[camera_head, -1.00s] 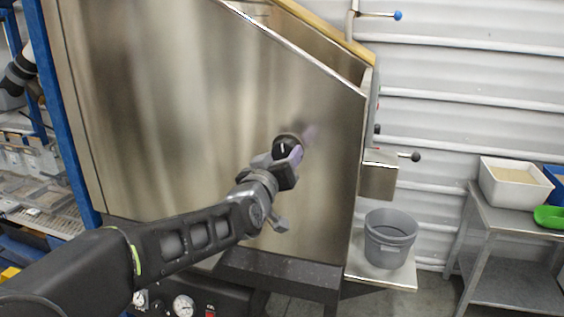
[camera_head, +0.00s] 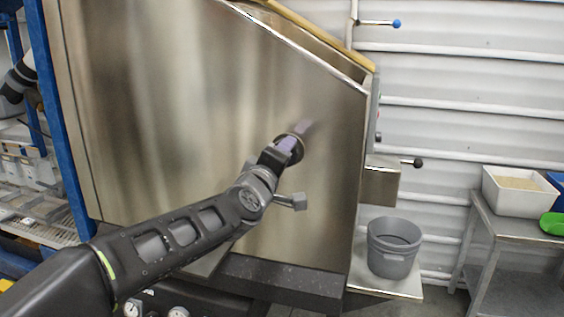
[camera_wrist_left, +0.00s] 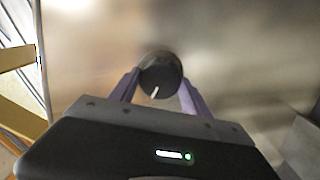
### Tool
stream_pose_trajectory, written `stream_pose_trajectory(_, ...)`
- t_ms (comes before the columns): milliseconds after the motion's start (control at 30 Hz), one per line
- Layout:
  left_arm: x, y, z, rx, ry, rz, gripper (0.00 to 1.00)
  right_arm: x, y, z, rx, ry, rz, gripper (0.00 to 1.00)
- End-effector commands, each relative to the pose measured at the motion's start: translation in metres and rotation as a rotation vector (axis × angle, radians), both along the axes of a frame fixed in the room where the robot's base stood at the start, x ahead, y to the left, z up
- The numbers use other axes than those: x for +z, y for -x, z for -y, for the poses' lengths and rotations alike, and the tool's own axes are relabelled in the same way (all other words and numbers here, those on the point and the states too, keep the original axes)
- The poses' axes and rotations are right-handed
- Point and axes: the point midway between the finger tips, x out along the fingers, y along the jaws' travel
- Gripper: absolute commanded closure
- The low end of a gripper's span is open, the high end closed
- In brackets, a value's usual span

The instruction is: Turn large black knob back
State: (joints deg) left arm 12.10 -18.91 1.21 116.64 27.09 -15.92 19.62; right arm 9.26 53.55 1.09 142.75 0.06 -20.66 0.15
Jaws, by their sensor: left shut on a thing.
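The large black knob (camera_wrist_left: 160,76) sits on the steel side wall of the hopper (camera_head: 190,110). In the left wrist view its white pointer line faces down and slightly left. My left gripper (camera_head: 288,145) is at the knob, its purple fingers on either side, shut on it. In the head view the gripper hides most of the knob; only a dark rim shows. My right gripper is not in view.
A small lever with a black ball (camera_head: 418,163) sticks out at the hopper's right edge. A grey bucket (camera_head: 393,248) stands on a low shelf below it. A steel table (camera_head: 520,228) with a white bin (camera_head: 515,192) is at right.

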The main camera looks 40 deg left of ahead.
Motion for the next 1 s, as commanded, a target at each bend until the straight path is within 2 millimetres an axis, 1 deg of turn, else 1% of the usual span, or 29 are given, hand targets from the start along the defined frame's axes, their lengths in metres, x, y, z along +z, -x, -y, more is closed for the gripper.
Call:
stream_pose_trajectory(200, -0.0008, 0.0001, -0.0002, 0.0, 0.045, 0.013, 0.86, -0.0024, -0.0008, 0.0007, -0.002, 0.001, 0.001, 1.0)
stream_pose_trajectory(567, -0.0006, 0.0, -0.0004, 0.001, 0.048, 0.015, 0.86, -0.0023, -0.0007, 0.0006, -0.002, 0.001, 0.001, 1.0)
stream_pose_trajectory(600, -0.0007, 0.0, -0.0004, 0.001, 0.048, 0.015, 0.44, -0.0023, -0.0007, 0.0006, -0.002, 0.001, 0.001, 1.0)
stream_pose_trajectory(833, -0.0004, 0.0, -0.0003, 0.0, 0.047, 0.015, 0.25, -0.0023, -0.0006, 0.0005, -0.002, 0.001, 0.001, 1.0)
stream_pose_trajectory(867, -0.0004, 0.0, -0.0003, 0.0, 0.047, 0.015, 0.23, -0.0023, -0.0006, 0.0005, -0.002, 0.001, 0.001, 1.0)
stream_pose_trajectory(1000, -0.0002, 0.0, -0.0002, 0.0, 0.047, 0.015, 0.23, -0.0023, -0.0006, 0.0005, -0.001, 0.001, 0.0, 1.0)
